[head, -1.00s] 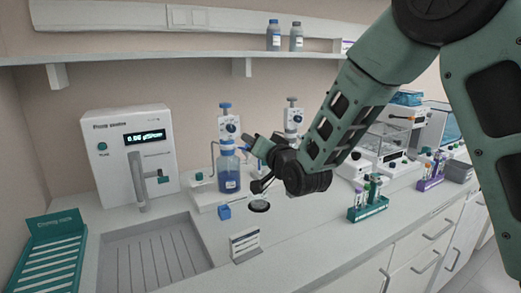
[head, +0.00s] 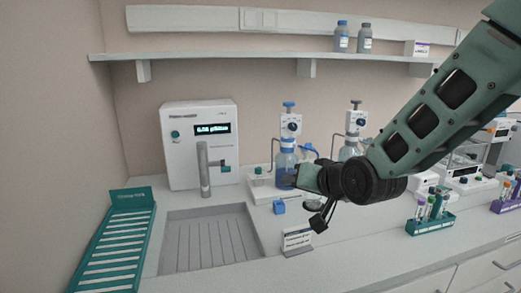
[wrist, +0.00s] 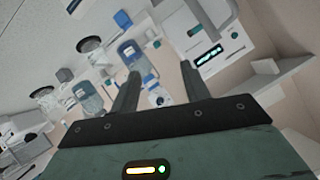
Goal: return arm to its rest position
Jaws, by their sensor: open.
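My gripper (head: 290,180) is at the end of my green arm, which reaches in from the upper right of the head view. It hangs above the bench in front of the blue-capped dispenser bottle (head: 285,160) and hides part of it. In the wrist view, the two dark fingers of my gripper (wrist: 160,68) stand apart with nothing between them. The bench and wall look tilted behind them.
A white water unit (head: 190,150) with a lit display stands behind the sink (head: 212,240). A teal rack (head: 118,240) is at the left. A shelf (head: 220,56) runs above.

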